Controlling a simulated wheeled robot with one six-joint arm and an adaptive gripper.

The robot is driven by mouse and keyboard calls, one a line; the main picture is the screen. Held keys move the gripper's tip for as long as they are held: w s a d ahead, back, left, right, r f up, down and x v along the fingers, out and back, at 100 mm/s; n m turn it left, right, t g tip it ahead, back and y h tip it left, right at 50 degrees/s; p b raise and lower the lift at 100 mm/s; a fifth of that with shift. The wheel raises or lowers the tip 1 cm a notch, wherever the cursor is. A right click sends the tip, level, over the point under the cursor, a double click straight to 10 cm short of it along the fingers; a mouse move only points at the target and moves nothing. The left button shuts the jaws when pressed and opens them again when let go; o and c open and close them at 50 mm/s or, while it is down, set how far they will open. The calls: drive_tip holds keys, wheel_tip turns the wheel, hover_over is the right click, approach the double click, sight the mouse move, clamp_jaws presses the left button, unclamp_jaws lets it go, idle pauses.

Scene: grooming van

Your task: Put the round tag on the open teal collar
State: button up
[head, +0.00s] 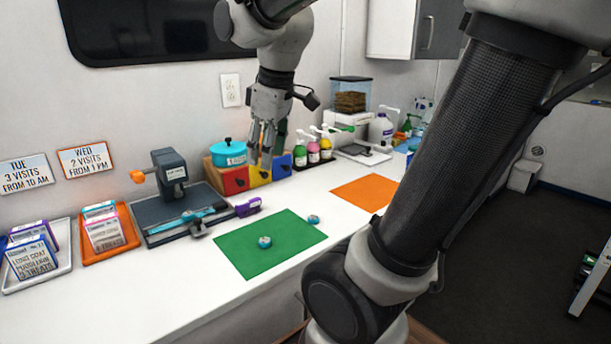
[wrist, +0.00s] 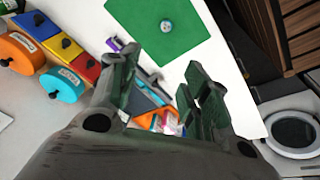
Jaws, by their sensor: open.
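One (head: 264,242) lies on the green mat (head: 240,259); the other (head: 313,219) is at the mat's right edge. The wrist view shows one round object (wrist: 166,25) on the green mat (wrist: 150,48). A teal strip, which looks like the collar (head: 188,219), lies on the dark board (head: 160,238) left of the mat; its ends are too small to make out. My gripper (head: 263,148) is open and empty, pointing down, high near the coloured drawers, apart from tags and collar.
A grey press with an orange knob (head: 170,172) stands behind the collar. A purple item (head: 248,207) lies at the board's right end. Coloured drawers (head: 236,181) carry a teal pot (head: 228,152). Bottles (head: 313,152) stand farther right. An orange mat (head: 366,192) is bare.

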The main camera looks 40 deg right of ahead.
drive_tip(key=s+d+f+m+t, duration=0.1)
drive_tip(key=s+d+f+m, duration=0.1)
drive_tip(key=s+m, duration=0.4)
drive_tip(key=s+f, duration=0.1)
drive_tip(key=s, duration=0.3)
drive_tip(key=shift+d+f+m, duration=0.15)
drive_tip(key=shift+d+m, duration=0.05)
drive_tip(key=shift+m, duration=0.2)
